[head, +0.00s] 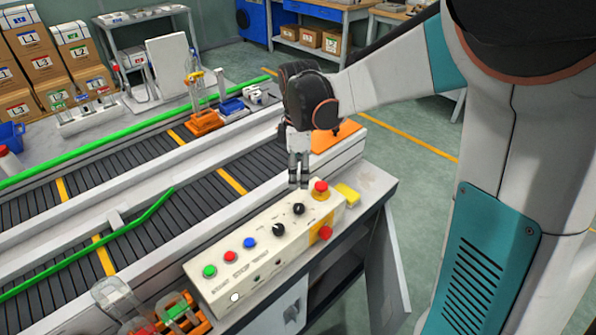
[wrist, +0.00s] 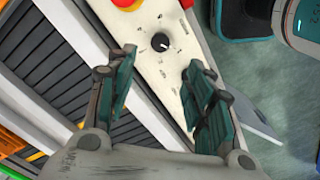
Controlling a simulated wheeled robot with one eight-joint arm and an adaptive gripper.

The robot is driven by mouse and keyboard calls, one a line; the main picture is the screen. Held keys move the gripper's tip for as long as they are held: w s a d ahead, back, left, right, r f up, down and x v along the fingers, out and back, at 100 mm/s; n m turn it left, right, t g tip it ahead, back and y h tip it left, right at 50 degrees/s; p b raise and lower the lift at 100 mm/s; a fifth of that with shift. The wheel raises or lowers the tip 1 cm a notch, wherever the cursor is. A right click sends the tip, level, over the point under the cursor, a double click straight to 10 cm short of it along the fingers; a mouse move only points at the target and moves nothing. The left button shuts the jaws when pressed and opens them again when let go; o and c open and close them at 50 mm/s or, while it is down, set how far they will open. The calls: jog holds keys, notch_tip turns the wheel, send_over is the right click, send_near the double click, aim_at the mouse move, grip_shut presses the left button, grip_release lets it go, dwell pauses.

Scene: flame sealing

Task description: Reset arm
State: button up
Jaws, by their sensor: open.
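My gripper (head: 298,178) hangs above the right end of the control panel (head: 262,255) in the head view, pointing down. In the wrist view my gripper (wrist: 158,95) has its two green-padded fingers apart, with nothing between them. A black knob (wrist: 160,42) on the panel shows beyond the fingertips. In the head view the panel carries a green button (head: 209,271), a red button (head: 230,256), a blue button (head: 249,243), two black knobs and a red emergency button (head: 320,188).
A conveyor (head: 130,165) with green rails runs along the left. Boxes (head: 30,50) are stacked at the back left. A yellow block (head: 347,194) lies right of the panel. Green floor (head: 430,190) is open to the right.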

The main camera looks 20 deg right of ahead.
jog(key=s+r+m+t, duration=0.3)
jog(key=s+r+m, duration=0.1)
jog(key=s+m, duration=0.3)
jog(key=s+r+m+t, duration=0.3)
jog(key=s+m, duration=0.4)
jog(key=s, duration=0.5)
jog(key=shift+r+t, duration=0.4)
jog(key=shift+t, duration=0.2)
jog(key=shift+s, duration=0.1)
